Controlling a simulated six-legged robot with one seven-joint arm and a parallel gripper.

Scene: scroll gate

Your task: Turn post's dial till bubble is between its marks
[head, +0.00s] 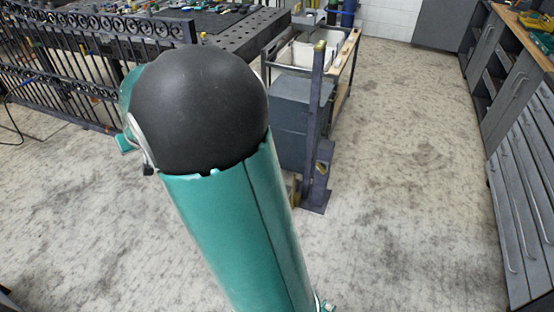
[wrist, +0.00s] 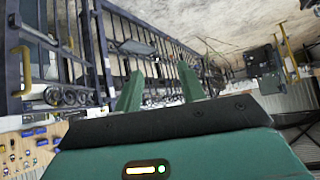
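A dark upright post (head: 317,120) stands on a base plate in the head view, just right of my raised arm. It has a yellowish top and a small yellow part (head: 322,168) low on it. I cannot make out a dial, bubble or marks. In the wrist view, my gripper (wrist: 160,82) shows two green fingers spread apart with nothing between them. The dark scroll gate (wrist: 140,45) is beyond the fingers, seen strongly tilted. My gripper is hidden in the head view, so its distance from the post is unclear.
The scroll gate (head: 90,75) stands at the left in the head view. A dark perforated table (head: 245,32) with tools is behind it. A grey box (head: 298,118) and cart are beside the post. Drawer cabinets (head: 520,210) line the right. The floor (head: 410,170) between is clear.

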